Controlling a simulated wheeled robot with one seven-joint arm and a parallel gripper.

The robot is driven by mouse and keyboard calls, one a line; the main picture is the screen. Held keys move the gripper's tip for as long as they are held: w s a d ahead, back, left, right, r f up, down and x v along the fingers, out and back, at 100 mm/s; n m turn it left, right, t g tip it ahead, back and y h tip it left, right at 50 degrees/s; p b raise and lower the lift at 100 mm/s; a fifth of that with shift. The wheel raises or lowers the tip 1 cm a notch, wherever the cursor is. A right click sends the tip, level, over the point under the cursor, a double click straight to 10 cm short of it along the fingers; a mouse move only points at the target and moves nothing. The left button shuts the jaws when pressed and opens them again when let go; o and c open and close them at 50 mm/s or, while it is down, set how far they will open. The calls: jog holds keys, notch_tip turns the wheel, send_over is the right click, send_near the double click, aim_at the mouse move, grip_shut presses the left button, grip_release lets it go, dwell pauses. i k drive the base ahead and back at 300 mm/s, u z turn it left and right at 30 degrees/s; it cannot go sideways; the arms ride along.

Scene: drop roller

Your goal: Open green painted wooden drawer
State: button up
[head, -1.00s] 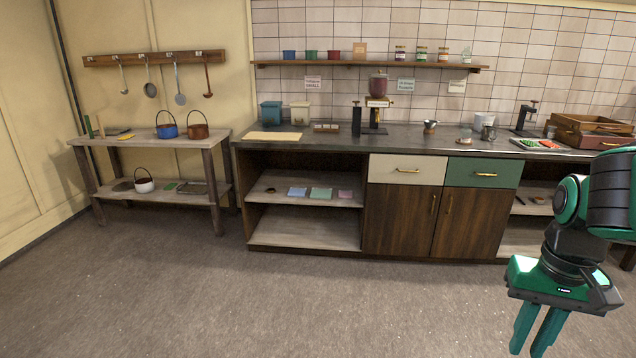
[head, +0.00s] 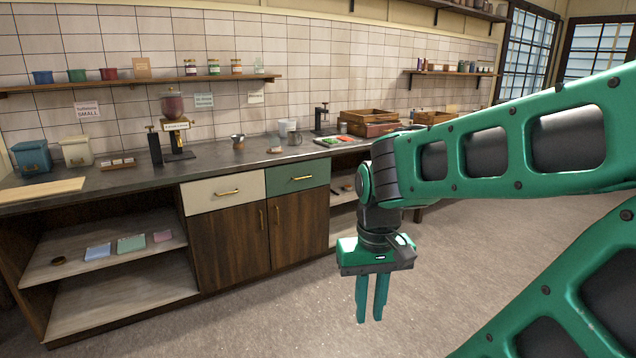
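The green painted drawer (head: 297,177) is shut, set under the counter top to the right of a cream drawer. Its brass bar handle (head: 303,178) lies level across its front. My gripper (head: 371,310) points down over the floor, in front and to the right of the drawer, lower than it in the picture and apart from it. Its two green fingers are close together with a narrow gap showing between them, and nothing is held.
The cream drawer (head: 226,191) and wooden cupboard doors (head: 232,246) are shut. Open shelves (head: 110,255) stand at left. The floor (head: 270,325) before the cabinet is clear.

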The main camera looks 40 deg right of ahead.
aim_at(281, 180)
jog(key=z, duration=1.45)
jog(key=i, duration=3.65)
jog(key=u, duration=2.2)
